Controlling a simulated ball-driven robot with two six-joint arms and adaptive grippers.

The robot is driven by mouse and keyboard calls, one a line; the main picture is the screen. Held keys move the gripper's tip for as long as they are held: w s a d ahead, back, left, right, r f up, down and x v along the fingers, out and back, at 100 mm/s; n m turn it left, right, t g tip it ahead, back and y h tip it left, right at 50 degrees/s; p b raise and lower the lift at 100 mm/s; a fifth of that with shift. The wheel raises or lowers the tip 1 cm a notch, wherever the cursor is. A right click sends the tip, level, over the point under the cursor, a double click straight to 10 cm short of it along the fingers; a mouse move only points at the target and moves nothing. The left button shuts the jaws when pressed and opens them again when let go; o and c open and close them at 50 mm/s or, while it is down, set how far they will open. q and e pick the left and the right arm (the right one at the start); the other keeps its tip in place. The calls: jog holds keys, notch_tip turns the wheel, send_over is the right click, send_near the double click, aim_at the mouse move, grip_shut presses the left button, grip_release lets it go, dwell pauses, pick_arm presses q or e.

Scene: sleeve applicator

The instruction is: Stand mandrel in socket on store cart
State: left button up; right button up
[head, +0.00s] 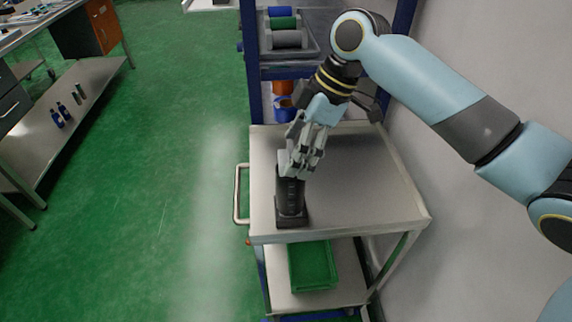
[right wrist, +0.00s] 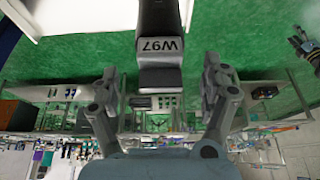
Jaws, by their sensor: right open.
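The black mandrel (head: 290,196) stands upright in a dark square socket base (head: 292,221) at the front left of the store cart's grey top (head: 360,190). My right gripper (head: 292,168) is at the mandrel's upper end, reaching down from above. In the right wrist view, the gripper's fingers (right wrist: 160,72) are spread, with gaps on both sides of the dark mandrel (right wrist: 160,78).
A green bin (head: 313,266) sits on the cart's lower shelf. A blue-framed rack (head: 250,70) with rolls (head: 285,22) stands behind the cart, and a wall is close on the right. Green floor (head: 160,170) is clear to the left, before a workbench (head: 65,110).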

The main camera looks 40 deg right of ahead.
jog(key=v, duration=0.6)
dwell(0.3)
